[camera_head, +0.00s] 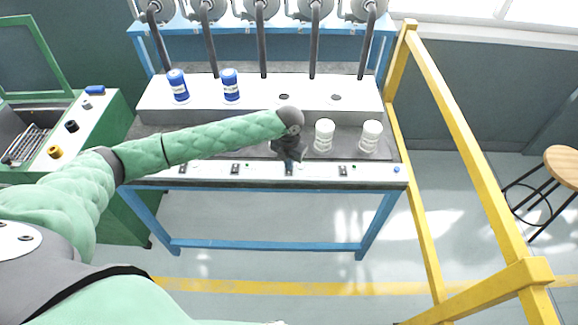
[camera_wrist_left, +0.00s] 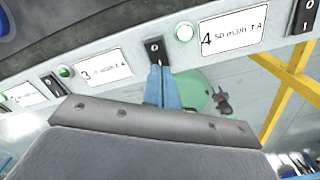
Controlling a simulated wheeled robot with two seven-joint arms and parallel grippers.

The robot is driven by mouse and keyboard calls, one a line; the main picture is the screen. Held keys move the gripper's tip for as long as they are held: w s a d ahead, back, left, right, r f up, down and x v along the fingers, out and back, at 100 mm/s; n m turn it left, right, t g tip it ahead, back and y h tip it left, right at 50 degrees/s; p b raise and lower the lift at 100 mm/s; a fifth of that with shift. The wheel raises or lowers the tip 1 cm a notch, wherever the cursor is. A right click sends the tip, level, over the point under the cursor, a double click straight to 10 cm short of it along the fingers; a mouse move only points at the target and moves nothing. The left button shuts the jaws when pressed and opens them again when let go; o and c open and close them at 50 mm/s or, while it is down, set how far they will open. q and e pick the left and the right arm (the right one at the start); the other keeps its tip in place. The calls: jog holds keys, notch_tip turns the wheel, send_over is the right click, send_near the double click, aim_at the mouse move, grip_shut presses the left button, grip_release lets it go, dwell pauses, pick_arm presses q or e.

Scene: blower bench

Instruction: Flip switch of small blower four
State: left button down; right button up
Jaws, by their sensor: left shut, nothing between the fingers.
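A row of black rocker switches runs along the white front panel (camera_head: 210,171) of the bench. In the left wrist view, a black switch (camera_wrist_left: 154,49) stands between the label with 3 (camera_wrist_left: 104,70) and the label with 4 (camera_wrist_left: 233,27). A whitish, unlit-looking lamp (camera_wrist_left: 184,33) sits between this switch and label 4. My left gripper (camera_head: 289,168) is over the panel, its blue fingers shut and empty. In the left wrist view the fingertips (camera_wrist_left: 159,70) appear just below that switch; contact cannot be told. My right gripper is out of view.
Blowers with dark pipes (camera_head: 262,45) rise behind. A yellow rail (camera_head: 455,125) borders the right. A green lamp (camera_wrist_left: 66,71) shows beside label 3.

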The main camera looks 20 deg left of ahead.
aim_at(289, 172)
pick_arm(q)
jog(key=shift+r+p, duration=1.7)
jog(key=shift+r, duration=0.75)
